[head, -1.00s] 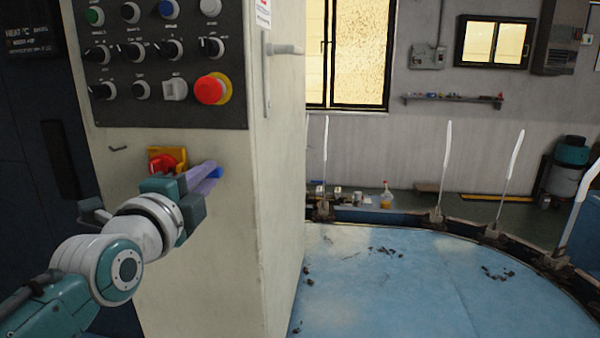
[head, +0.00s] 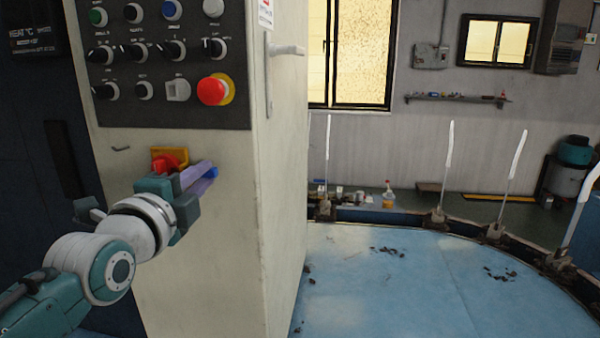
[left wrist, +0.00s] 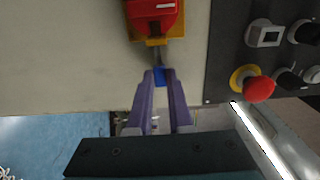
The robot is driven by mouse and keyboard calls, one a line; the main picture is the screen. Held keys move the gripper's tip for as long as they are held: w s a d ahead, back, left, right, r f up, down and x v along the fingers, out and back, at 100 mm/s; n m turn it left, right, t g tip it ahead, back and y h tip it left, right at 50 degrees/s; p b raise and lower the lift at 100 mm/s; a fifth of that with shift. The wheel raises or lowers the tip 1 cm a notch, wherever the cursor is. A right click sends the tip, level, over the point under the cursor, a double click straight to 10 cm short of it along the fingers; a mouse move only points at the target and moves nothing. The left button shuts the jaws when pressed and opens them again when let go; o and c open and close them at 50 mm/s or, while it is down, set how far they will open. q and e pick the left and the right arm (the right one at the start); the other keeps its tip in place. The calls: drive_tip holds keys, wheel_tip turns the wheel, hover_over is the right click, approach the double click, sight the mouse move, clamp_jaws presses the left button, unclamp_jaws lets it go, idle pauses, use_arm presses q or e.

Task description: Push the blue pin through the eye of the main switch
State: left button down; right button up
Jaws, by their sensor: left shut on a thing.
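The main switch (head: 182,155), a red handle on a yellow plate, is on the cabinet front below the button panel; it also shows in the left wrist view (left wrist: 152,12). My left gripper (head: 204,178) is in front of it, slightly lower and right in the head view. Its purple fingers are shut on the blue pin (left wrist: 162,76), which shows between the fingertips. In the left wrist view the pin points towards a small metal part under the yellow plate. I cannot tell whether its tip is inside the eye. My right gripper is not in view.
The button panel (head: 165,60) with knobs and a red emergency button (head: 212,91) is just above the switch. The cabinet's side has a door handle (head: 287,50). A round blue platform (head: 400,285) with upright white-tipped rods lies to the right.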

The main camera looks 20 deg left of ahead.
use_arm(q)
drive_tip(key=shift+s+a, duration=0.25)
drive_tip(key=shift+a, duration=0.75)
drive_tip(key=c, duration=0.8)
unclamp_jaws()
drive_tip(key=shift+o, duration=0.2)
drive_tip(key=shift+s, duration=0.1)
drive_tip(key=v, duration=0.9)
drive_tip(key=shift+s+b, duration=0.4)
